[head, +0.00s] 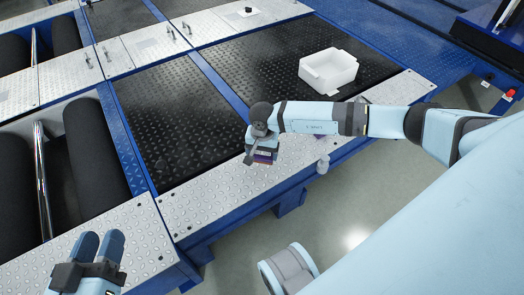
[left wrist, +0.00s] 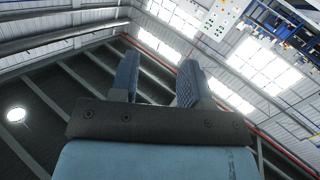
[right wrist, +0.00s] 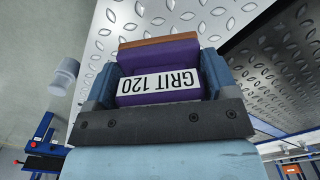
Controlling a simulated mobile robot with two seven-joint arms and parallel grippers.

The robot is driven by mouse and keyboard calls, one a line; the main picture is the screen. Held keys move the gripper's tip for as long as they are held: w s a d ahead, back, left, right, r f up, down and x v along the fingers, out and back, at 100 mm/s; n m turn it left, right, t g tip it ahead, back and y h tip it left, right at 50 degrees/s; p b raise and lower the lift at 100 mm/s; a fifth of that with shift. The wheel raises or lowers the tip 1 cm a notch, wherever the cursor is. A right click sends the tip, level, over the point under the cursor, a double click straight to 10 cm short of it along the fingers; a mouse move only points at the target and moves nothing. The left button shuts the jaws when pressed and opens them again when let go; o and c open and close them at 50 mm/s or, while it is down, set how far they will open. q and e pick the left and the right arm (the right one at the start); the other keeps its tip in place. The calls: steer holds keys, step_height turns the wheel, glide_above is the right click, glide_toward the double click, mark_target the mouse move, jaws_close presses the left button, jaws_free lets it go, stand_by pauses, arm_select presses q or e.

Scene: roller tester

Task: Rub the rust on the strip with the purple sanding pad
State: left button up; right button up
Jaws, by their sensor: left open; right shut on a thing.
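My right gripper (head: 262,152) is shut on the purple sanding pad (right wrist: 160,52), which has a white "GRIT 120" label and a brown face along its far edge. In the head view a bit of the pad (head: 265,157) shows below the gripper, over the bright tread-plate strip (head: 215,196) along the front edge. I cannot tell whether the pad touches the strip. The strip also shows in the right wrist view (right wrist: 240,22). No rust can be made out; the arm and pad cover part of the strip. My left gripper (head: 98,247) is open and empty at lower left.
A white open bin (head: 328,70) stands on the black tread plate at the back right. A small grey cylinder (head: 322,164) is at the strip's front edge, right of my right gripper. Dark rollers (head: 92,145) lie at left. The black plate's middle is clear.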

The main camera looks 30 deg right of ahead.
arm_select(q)
steer(key=shift+s+a+r+t+p, duration=0.1)
steer(key=shift+s+r+t+p, duration=0.2)
steer(key=shift+r, duration=0.3)
steer(key=shift+s+a+r+t+p, duration=0.1)
steer(key=shift+s+r+t+p, duration=0.15)
steer(key=shift+r, duration=0.35)
arm_select(e)
steer(key=shift+r, duration=1.25)
